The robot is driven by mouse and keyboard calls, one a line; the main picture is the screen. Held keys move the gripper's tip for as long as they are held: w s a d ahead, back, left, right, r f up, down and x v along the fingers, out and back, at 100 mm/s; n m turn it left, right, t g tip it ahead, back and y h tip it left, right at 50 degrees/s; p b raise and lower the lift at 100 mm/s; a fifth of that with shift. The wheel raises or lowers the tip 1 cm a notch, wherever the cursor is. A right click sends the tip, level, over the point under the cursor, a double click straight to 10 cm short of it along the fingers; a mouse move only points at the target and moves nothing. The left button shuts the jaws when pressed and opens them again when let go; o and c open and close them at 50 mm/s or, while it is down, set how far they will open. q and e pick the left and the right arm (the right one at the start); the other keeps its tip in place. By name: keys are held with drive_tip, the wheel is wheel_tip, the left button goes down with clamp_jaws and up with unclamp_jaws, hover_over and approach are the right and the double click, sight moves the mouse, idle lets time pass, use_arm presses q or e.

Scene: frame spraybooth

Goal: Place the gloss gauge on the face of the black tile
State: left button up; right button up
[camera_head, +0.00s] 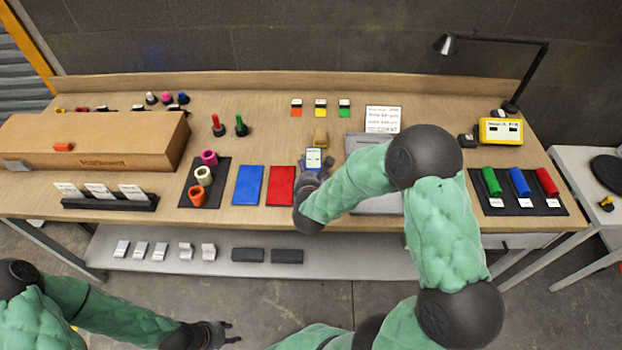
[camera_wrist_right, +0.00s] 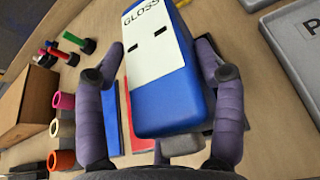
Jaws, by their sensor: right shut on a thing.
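The gloss gauge (camera_wrist_right: 165,75), a blue block with a white face lettered GLOSS, is held in my right gripper (camera_wrist_right: 168,70). A blue tile (camera_head: 248,185) and a red tile (camera_head: 280,186) lie side by side on the bench. My left gripper (camera_head: 216,334) is open and empty, low in front of the bench.
A grey tray (camera_head: 362,140) lies partly under my right arm. A black mat (camera_head: 222,172) with coloured rings is left of the tiles. Two dark slabs (camera_head: 248,254) lie on the lower shelf. A yellow instrument (camera_head: 501,131) stands at right.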

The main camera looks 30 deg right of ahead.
drive_tip(key=shift+w+d+f, duration=0.4)
drive_tip(key=shift+f, duration=0.25)
drive_tip(key=shift+w+d+f+b, duration=0.15)
drive_tip(key=shift+f+b, duration=0.15)
drive_tip(key=shift+f, duration=0.6)
drive_tip(key=shift+w+d+f+b, duration=0.1)
drive_tip(key=shift+f+b, duration=0.15)
drive_tip(key=shift+f, duration=0.6)
drive_tip(key=shift+a, duration=0.1)
drive_tip(key=shift+s, duration=0.1)
drive_tip(key=shift+f, duration=0.1)
drive_tip(key=o, duration=1)
drive_tip(key=shift+f, duration=0.15)
drive_tip(key=o, duration=0.4)
